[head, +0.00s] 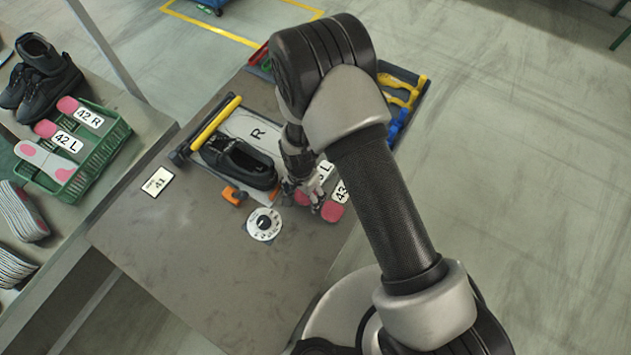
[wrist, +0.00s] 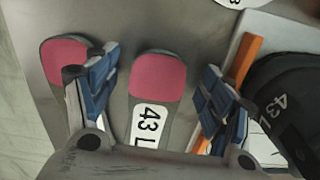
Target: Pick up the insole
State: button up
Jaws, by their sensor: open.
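Two grey insoles with pink heel pads lie side by side on the table. In the wrist view, the one labelled 43 L (wrist: 157,80) lies between the fingers of my gripper (wrist: 153,84). The other insole (wrist: 62,55) is at the left, partly hidden by the left finger. In the head view, my gripper (head: 305,197) is over these insoles, covering part of the 43 L one (head: 325,170); the second insole (head: 334,210) shows at its right. My gripper is open, with nothing held. Contact with the insole cannot be told.
A black shoe (head: 238,163) sits beside the insoles, near an orange part (head: 234,196) and a yellow-handled tool (head: 215,123). A green crate (head: 107,150) holds size 42 insoles. The table front is clear.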

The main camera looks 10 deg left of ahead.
jog(key=c, duration=1.1)
jog(key=shift+o, duration=0.2)
jog(key=shift+r, duration=0.15)
